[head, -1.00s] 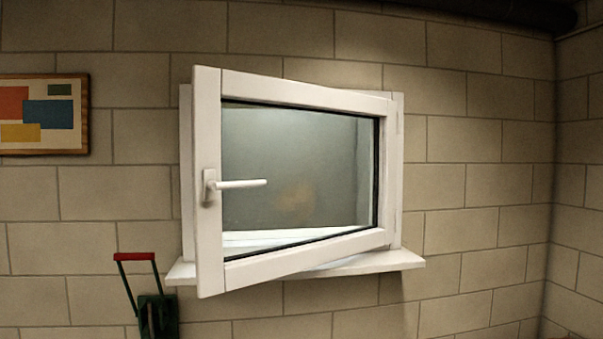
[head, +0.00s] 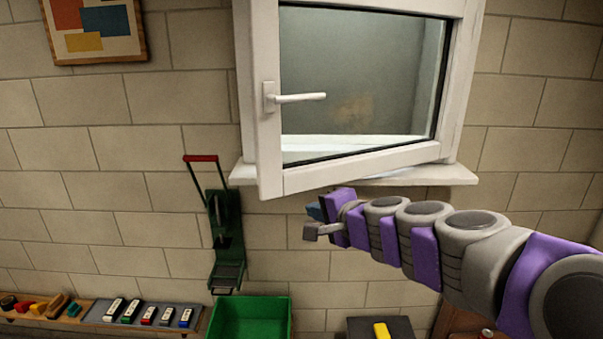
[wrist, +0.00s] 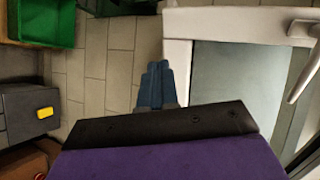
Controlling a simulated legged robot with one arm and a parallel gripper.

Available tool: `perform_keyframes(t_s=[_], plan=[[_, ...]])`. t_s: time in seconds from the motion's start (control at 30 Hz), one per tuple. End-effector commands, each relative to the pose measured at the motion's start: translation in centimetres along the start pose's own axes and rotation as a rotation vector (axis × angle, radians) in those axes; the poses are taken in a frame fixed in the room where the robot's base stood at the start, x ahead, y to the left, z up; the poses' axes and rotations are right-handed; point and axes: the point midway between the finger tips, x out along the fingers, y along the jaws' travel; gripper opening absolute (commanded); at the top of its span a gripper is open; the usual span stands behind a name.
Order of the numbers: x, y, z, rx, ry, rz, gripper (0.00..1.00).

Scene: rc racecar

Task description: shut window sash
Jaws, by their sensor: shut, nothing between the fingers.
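The white window sash (head: 266,140) stands ajar, its left side swung out from the wall and its right side at the frame. Its handle (head: 298,98) on the left stile points right, level. The sash also shows at the right of the wrist view (wrist: 178,62), with the handle (wrist: 303,80) at the edge. My gripper (head: 312,211) is below the sash's lower rail, apart from it in the picture. In the wrist view its blue fingers (wrist: 155,88) are together and empty, left of the sash edge. The distance between fingers and sash is hard to tell.
A white sill (head: 450,174) juts out under the window. A dark green device with a red-topped lever (head: 222,220) is on the wall to the left. Below are a green bin (head: 250,318), a shelf of small items (head: 100,312) and a dark box with a yellow part (head: 381,330).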

Motion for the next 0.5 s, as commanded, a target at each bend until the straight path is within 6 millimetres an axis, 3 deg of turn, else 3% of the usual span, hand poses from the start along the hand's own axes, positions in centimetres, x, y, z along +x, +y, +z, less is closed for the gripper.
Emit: perform_keyframes(t_s=[0.03, 0.17, 0.5], plan=[[0.2, -0.8, -1.6, 0.052, 0.038, -0.014, 0.0], [0.6, -1.1, -3.8, 0.124, 0.095, -0.03, 0.0], [4.4, -1.0, -4.3, 0.128, 0.099, -0.03, 0.0]])
